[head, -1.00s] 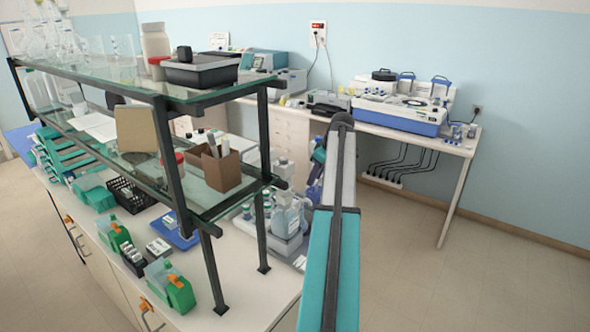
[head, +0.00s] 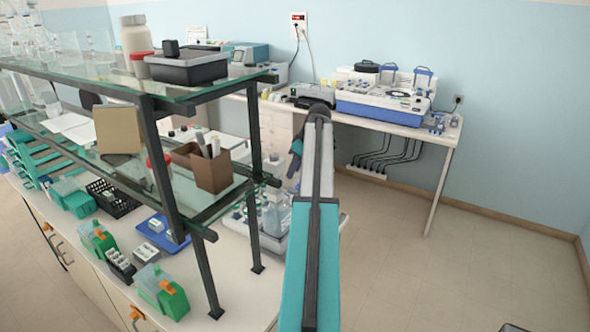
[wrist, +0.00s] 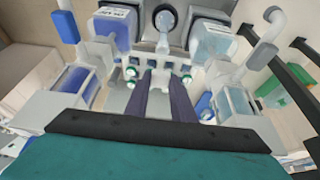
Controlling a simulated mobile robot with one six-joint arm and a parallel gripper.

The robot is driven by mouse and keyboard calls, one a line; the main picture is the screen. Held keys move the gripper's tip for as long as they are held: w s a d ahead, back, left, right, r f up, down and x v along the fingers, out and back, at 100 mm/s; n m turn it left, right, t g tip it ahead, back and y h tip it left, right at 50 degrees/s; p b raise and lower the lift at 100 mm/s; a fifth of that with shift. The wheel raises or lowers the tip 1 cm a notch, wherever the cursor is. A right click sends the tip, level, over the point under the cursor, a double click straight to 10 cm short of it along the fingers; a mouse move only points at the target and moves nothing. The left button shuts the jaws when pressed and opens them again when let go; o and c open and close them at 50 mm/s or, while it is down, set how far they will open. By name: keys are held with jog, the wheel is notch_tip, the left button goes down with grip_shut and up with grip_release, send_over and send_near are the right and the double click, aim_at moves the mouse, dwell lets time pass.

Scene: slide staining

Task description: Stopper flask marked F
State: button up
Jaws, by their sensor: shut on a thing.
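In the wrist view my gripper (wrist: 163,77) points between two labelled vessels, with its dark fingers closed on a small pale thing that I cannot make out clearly. One vessel with blue liquid (wrist: 112,28) stands at upper left, and another clear labelled vessel with blue liquid (wrist: 214,40) at upper right. I cannot read a letter F on either. In the head view a clear bottle-like vessel (head: 275,215) stands on the bench beside my arm. My gripper is mostly hidden behind my arm there.
A dark-framed glass shelf (head: 150,98) stands over the bench at left, its posts close to my arm. A brown box (head: 213,170) sits on its lower level. A bench with a blue-and-white instrument (head: 385,105) is along the back wall.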

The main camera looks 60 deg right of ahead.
aim_at(296, 175)
jog(key=shift+f, duration=1.75)
jog(key=shift+f+b, duration=0.55)
jog(key=shift+f, duration=0.35)
jog(key=shift+s+f+b, duration=0.1)
jog(key=shift+f+b, duration=0.7)
dwell(1.5)
jog(key=o, duration=1.5)
jog(key=shift+r, duration=0.15)
jog(key=shift+r+p, duration=1.05)
jog(key=shift+r, duration=1.85)
jog(key=shift+c, duration=0.4)
